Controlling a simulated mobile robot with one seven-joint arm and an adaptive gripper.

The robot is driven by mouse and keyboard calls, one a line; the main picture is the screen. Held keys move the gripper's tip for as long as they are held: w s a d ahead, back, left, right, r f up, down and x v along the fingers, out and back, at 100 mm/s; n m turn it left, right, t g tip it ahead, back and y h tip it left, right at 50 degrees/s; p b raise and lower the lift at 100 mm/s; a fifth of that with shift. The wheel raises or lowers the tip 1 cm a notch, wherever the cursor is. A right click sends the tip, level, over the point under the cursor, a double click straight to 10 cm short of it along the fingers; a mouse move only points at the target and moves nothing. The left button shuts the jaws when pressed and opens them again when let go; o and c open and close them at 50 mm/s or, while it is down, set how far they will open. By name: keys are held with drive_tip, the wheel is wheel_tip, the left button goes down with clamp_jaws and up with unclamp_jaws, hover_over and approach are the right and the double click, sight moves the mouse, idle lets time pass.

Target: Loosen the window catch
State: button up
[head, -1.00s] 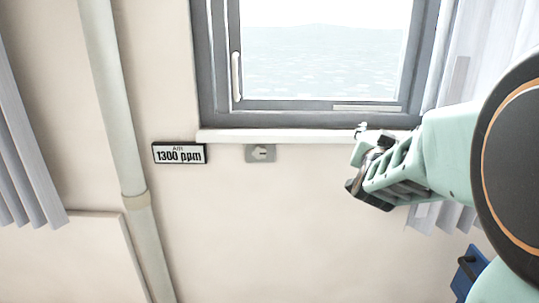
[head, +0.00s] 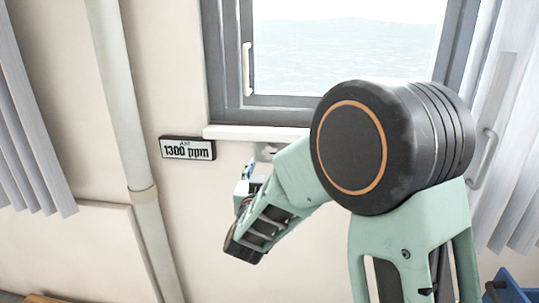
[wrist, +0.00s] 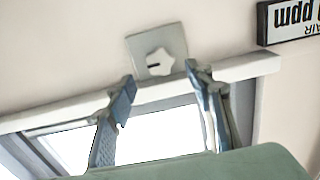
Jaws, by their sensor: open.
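A white lobed knob (wrist: 157,63) with a dark slot sits on a square grey plate (wrist: 168,38) on the wall, just under the window sill; in the head view my arm mostly hides it. A slim white handle (head: 247,68) stands upright on the left side of the grey window frame (head: 216,60). I cannot tell which of the two is the catch. My gripper (wrist: 162,78) is open and empty. In the wrist view its fingertips are on either side of the knob's near edge, apart from it. It also shows in the head view (head: 246,178), below the sill.
The white sill (head: 255,132) juts out above the knob. A "1300 ppm" sign (head: 188,148) is on the wall to the left, near a vertical pipe (head: 120,110). Blinds hang on both sides. A blue object (head: 512,290) is at the lower right.

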sight(270, 154)
drive_tip(key=w, duration=0.7)
drive_tip(key=shift+w+d, duration=0.2)
drive_tip(key=shift+w, duration=0.05)
drive_tip(key=shift+c, duration=0.4)
drive_tip(key=c, duration=1.1)
drive_tip(key=shift+n, duration=0.3)
drive_tip(key=n, duration=0.4)
drive_tip(key=shift+n+p, duration=0.55)
drive_tip(key=shift+n, duration=1.55)
